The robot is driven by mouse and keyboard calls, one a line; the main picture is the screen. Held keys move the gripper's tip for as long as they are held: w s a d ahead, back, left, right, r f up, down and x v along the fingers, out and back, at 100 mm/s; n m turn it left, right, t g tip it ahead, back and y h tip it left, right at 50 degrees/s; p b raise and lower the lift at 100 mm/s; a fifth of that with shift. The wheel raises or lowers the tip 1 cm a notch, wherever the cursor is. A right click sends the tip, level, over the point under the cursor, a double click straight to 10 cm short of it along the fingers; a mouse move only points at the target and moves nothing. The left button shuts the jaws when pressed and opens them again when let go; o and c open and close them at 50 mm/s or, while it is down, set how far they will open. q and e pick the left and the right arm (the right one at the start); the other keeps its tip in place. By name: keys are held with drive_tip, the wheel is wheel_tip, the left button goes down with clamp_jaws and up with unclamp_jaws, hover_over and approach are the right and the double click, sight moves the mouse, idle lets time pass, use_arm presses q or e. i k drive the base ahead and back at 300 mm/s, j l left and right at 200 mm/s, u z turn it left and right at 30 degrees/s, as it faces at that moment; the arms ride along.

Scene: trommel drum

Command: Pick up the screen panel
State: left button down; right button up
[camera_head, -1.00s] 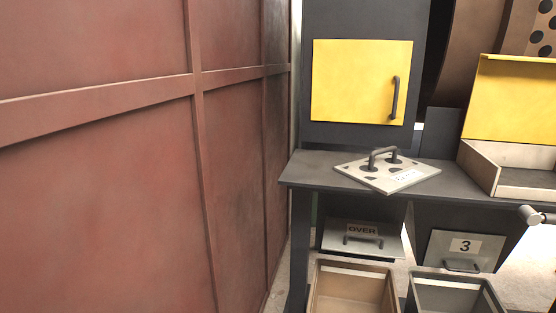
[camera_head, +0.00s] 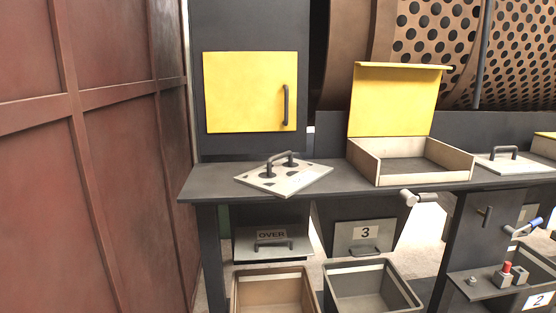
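A flat, pale square screen panel (camera_head: 300,181) with dark holes and a dark arched handle lies on the left part of the dark bench (camera_head: 225,178). Neither of my grippers is in view.
An open box with a yellow lid (camera_head: 394,100) stands on the bench between the two plates. A closed yellow door (camera_head: 245,92) is behind the bench. Bins (camera_head: 272,273) (camera_head: 372,266) stand below. A red wall (camera_head: 120,170) bounds the left. A perforated drum (camera_head: 437,50) is behind.

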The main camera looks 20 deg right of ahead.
sight(502, 164)
drive_tip(key=z, duration=1.95)
